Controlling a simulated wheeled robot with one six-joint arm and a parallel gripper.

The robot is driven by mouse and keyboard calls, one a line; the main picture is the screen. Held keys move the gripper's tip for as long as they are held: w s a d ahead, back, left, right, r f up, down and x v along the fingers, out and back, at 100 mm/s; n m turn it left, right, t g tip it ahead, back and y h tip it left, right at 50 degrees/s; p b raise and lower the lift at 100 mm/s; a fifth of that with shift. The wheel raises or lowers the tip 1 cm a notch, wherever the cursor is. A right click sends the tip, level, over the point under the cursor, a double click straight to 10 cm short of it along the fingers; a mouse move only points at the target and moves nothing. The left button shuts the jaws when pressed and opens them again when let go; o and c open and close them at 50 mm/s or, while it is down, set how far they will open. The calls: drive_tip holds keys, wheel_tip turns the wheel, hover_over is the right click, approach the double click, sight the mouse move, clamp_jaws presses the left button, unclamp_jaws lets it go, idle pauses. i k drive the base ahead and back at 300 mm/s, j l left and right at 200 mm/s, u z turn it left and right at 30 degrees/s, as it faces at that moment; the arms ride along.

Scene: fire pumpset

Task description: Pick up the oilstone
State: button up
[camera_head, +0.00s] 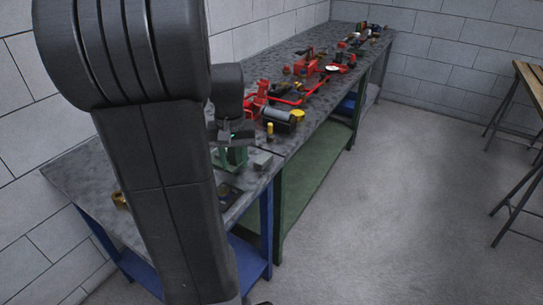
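A small grey block (263,161), which may be the oilstone, lies on the near grey workbench (75,172) close to its right edge. I cannot tell for certain that it is the oilstone. My gripper (235,137) is just left of and above this block, over a green object (232,158) on the bench. My arm hides part of the bench and of the gripper. The fingers are too small and dark to show whether they are open, or whether they touch anything.
Red tools and parts (290,97), a dark cylinder (278,116) and yellow pieces (298,115) crowd the long bench beyond. A brass-coloured part (120,201) sits left of my arm. The grey floor (400,190) at right is clear up to a wooden table (533,80).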

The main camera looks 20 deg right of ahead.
sight(262, 162)
drive_tip(key=i+l, duration=0.1)
drive_tip(key=l, duration=0.35)
drive_tip(key=i+l, duration=0.15)
drive_tip(key=l, duration=0.25)
drive_tip(key=i+l, duration=0.1)
drive_tip(key=l, duration=0.35)
drive_tip(key=i+l, duration=0.15)
drive_tip(key=l, duration=0.3)
drive_tip(key=i+l, duration=0.1)
drive_tip(key=l, duration=0.35)
drive_tip(key=l+u, duration=0.1)
drive_tip(key=u, duration=0.35)
drive_tip(key=l+u, duration=0.15)
drive_tip(key=u, duration=0.3)
drive_tip(key=l+u, duration=0.15)
drive_tip(key=u, duration=0.3)
drive_tip(key=l+u, duration=0.15)
drive_tip(key=u, duration=0.3)
